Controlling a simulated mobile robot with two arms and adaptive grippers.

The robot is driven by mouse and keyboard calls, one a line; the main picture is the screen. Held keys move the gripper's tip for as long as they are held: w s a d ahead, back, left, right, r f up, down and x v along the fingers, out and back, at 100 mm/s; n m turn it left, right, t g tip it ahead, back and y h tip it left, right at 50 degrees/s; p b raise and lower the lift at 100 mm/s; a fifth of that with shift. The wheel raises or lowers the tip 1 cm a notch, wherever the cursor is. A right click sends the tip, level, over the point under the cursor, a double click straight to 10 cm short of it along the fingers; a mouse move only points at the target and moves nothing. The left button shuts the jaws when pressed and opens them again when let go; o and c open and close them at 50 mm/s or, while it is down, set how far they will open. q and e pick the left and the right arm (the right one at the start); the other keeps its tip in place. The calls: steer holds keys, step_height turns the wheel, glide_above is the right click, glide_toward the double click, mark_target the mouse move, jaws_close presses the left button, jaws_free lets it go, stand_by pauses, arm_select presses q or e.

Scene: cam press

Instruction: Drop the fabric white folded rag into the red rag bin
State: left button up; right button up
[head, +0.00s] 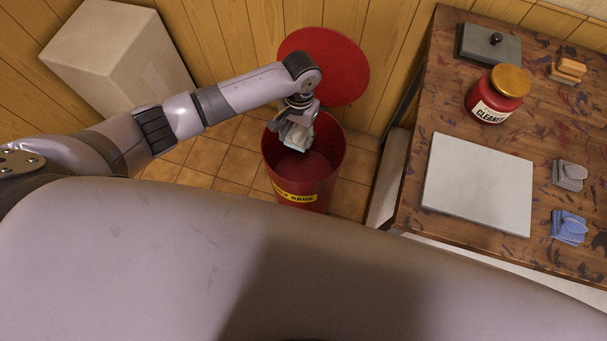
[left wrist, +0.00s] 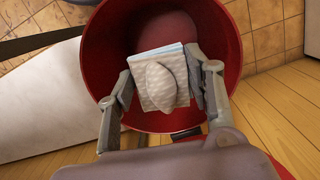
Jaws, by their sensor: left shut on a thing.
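The red rag bin (head: 305,178) stands on the tiled floor with its mouth open. Its round red lid (head: 335,60) is raised behind it. My left gripper (head: 294,140) is over the bin's mouth, shut on the white folded rag (head: 297,136). In the left wrist view the rag (left wrist: 159,88) sits between the two fingers, above the inside of the bin (left wrist: 238,55). I cannot tell exactly how far it is from the bin floor. My right gripper is in neither view.
A worn wooden table (head: 415,170) at the right holds a white board (head: 478,183), a red cleaner jar (head: 495,97), a grey folded rag (head: 570,175), a blue rag (head: 569,227), a brush (head: 567,70) and a dark plate (head: 489,45). A cardboard box (head: 115,50) stands at the back left.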

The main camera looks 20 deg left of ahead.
arm_select(q)
steer(key=o, duration=1.1)
step_height(320, 180, up, 12)
steer(key=w, duration=0.1)
steer(key=shift+w+d, duration=0.15)
steer(key=shift+w, duration=0.05)
steer(key=shift+f, duration=0.1)
